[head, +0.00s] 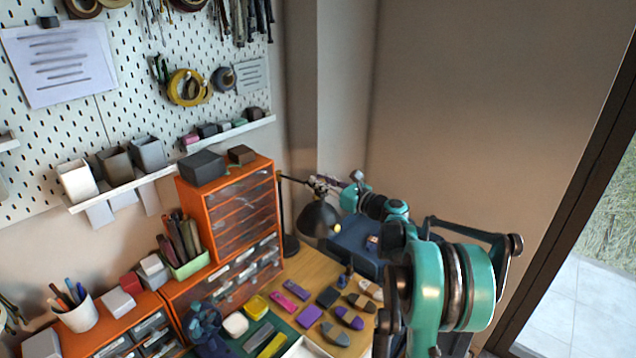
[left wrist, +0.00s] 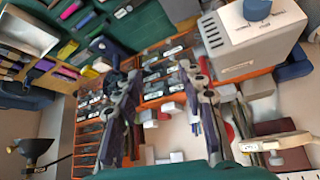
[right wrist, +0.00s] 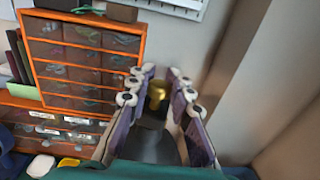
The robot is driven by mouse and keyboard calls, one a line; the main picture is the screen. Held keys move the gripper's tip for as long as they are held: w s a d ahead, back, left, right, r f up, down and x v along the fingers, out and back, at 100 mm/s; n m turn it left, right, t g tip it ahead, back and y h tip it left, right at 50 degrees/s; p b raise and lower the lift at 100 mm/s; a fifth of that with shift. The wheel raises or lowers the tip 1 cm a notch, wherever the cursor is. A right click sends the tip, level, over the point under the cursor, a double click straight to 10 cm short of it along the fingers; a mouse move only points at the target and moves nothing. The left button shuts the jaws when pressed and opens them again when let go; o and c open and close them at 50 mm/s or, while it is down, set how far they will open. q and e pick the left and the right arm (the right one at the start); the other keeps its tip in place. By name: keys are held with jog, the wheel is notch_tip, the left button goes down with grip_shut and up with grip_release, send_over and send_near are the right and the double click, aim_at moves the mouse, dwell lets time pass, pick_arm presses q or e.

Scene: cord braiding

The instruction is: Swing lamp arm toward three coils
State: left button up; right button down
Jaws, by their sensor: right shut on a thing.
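The black desk lamp (head: 319,219) stands at the back of the wooden table beside the orange drawers, its thin arm running from an upright post to the tilted shade. My right gripper (head: 328,184) is at the top of the lamp head. In the right wrist view its fingers (right wrist: 160,82) are on either side of the dark lamp head and its brass part (right wrist: 157,92); the exact contact is hidden. The lamp also shows in the left wrist view (left wrist: 35,147). My left gripper (left wrist: 158,85) has its fingers wide apart and empty. I cannot tell which things are the three coils.
Orange drawer units (head: 235,215) stand left of the lamp. Several small blocks and a green mat (head: 285,328) lie on the table (head: 305,272). A blue bin (head: 357,243) is behind. A pegboard (head: 120,95) holds tape rolls and tools. A grey-white box (left wrist: 250,40) shows in the left wrist view.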

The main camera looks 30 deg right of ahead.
jog(key=c, duration=1.3)
grip_release()
jog(key=shift+s, duration=0.1)
jog(key=v, duration=1.1)
jog(key=shift+s, duration=0.4)
